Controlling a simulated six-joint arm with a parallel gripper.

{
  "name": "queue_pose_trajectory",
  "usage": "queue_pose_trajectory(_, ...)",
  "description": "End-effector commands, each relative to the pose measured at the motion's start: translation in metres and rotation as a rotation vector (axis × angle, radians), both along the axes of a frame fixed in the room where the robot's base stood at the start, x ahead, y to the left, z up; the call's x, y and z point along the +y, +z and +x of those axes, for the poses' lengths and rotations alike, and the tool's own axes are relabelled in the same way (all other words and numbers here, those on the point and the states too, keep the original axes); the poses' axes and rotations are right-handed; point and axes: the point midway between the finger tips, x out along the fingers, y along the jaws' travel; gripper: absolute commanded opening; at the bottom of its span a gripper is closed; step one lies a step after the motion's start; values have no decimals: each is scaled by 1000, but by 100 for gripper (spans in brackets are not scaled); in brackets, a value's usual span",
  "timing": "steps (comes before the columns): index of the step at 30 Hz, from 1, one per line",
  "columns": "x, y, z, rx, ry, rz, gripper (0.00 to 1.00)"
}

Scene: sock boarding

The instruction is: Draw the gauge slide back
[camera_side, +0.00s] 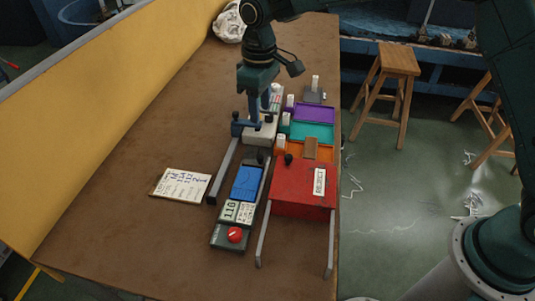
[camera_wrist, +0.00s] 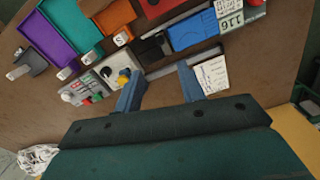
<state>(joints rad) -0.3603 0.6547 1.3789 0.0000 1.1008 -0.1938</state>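In the side view a grey rail (camera_side: 224,168) runs along the brown table, with a dark blue block and knob (camera_side: 238,125) at its far end. I take this block to be the gauge slide. My gripper (camera_side: 259,106) points down just right of the block, above a pale box; contact cannot be told. In the wrist view my gripper (camera_wrist: 158,88) has its two blue fingers spread with nothing clear between them. The rail (camera_wrist: 192,64) passes beyond them there; the block is not clearly visible, perhaps behind the left finger.
The pale box (camera_side: 262,134) stands under my gripper. A panel with a blue pad (camera_side: 247,183) and red knob (camera_side: 235,235) lies right of the rail. A red box (camera_side: 300,194) and coloured trays (camera_side: 312,132) stand further right. A written card (camera_side: 181,185) lies left; the left table is clear.

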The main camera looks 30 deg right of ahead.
Motion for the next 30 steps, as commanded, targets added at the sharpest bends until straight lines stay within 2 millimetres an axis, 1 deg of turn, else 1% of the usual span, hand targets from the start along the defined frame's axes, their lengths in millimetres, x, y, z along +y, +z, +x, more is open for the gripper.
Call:
queue_pose_trajectory(1,2,-4,1,5,5,-2,40)
queue_pose_trajectory(3,4,-6,2,6,8,-3,40)
queue_pose_trajectory(11,4,-8,2,8,8,-3,40)
queue_pose_trajectory(17,4,-20,2,10,8,-4,40)
queue_pose_trajectory(23,3,-43,2,10,7,-4,40)
queue_pose_trajectory(30,3,-80,2,10,8,-4,40)
